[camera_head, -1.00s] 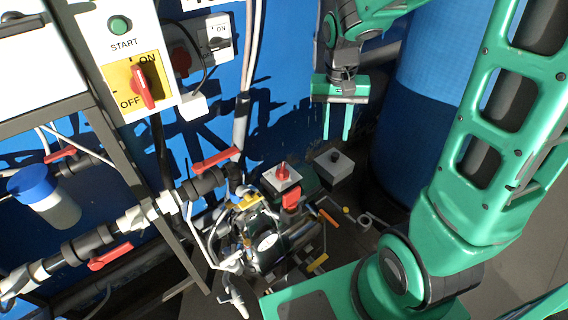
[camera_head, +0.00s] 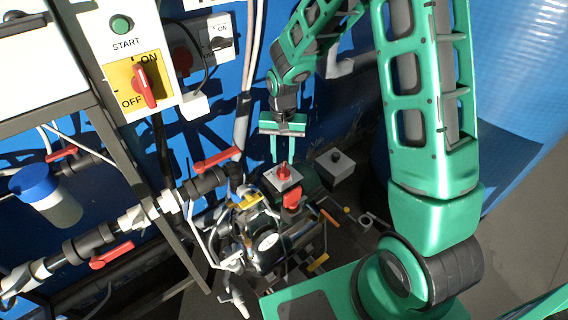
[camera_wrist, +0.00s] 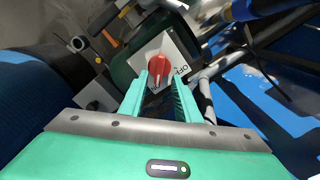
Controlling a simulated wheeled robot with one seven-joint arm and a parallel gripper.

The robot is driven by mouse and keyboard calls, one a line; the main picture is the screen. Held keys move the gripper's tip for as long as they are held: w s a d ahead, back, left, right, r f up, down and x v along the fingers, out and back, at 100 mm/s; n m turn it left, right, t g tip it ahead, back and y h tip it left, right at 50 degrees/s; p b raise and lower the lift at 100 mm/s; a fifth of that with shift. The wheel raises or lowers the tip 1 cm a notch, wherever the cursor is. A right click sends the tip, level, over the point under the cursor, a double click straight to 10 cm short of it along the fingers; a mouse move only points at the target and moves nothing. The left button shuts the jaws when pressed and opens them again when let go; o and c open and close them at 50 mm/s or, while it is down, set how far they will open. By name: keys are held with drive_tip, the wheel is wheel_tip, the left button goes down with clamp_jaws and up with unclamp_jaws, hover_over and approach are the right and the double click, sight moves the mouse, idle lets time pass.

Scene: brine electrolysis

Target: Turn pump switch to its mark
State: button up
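The red switch knob (camera_head: 283,170) sits on a white-faced box on top of the pump (camera_head: 267,243). In the wrist view the red knob (camera_wrist: 160,71) stands on its white plate (camera_wrist: 176,50), with lettering that appears to read OFF beside it. My gripper (camera_head: 281,160) points down over the knob, fingers apart. In the wrist view my gripper's fingertips (camera_wrist: 158,84) lie either side of the line to the knob, with a gap between them. The knob shows just beyond the tips; I cannot tell whether they touch it. The gripper holds nothing.
A grey box with a dark button (camera_head: 336,163) stands right of the switch. A red valve handle (camera_head: 291,199) is close in front. Pipes (camera_head: 205,187) and a yellow START/ON-OFF panel (camera_head: 139,85) stand left. A blue drum (camera_head: 515,90) is at the right.

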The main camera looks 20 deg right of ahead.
sight(283, 167)
drive_tip(key=shift+f, duration=2.15)
